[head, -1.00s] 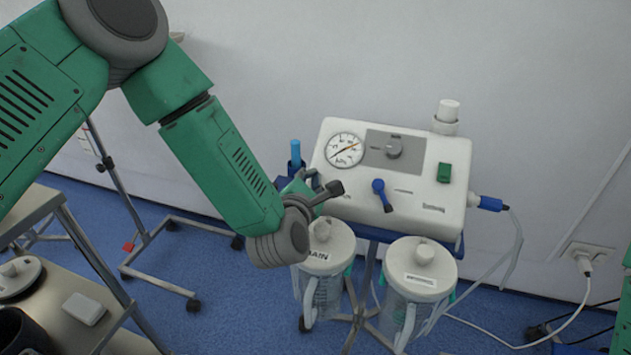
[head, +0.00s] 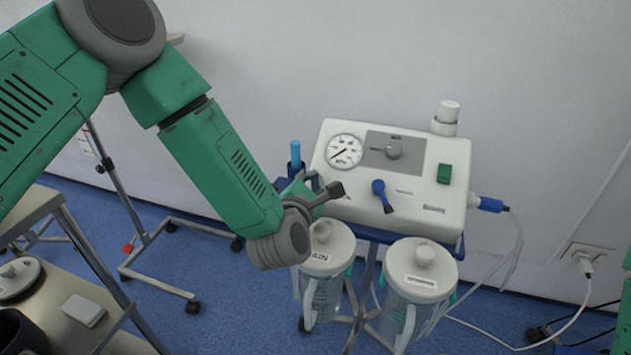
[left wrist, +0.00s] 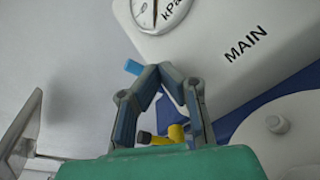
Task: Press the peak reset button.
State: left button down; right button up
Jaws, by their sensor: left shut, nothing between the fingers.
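I cannot make out a button labelled peak reset. My left gripper (head: 314,186) is at the unit's front left corner, partly hidden by my wrist. In the left wrist view its fingertips (left wrist: 172,68) meet, shut and empty, just below the gauge (left wrist: 158,10) and left of the word MAIN on the panel. I cannot tell whether they touch the unit.
Two lidded jars, one left (head: 326,247) and one right (head: 420,268), hang below the unit. A blue-topped item (head: 295,154) stands at its left side. A metal trolley (head: 60,215) is at the left. A cable runs to a wall socket (head: 585,257).

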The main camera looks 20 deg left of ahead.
pick_arm(q)
jog(key=shift+s+r+p, duration=0.3)
jog(key=shift+s+r, duration=0.1)
jog(key=shift+r, duration=0.1)
jog(key=s+r+p, duration=0.1)
jog(key=r, duration=0.1)
jog(key=s+r+p, duration=0.2)
jog(key=shift+r, duration=0.1)
dwell(0.9)
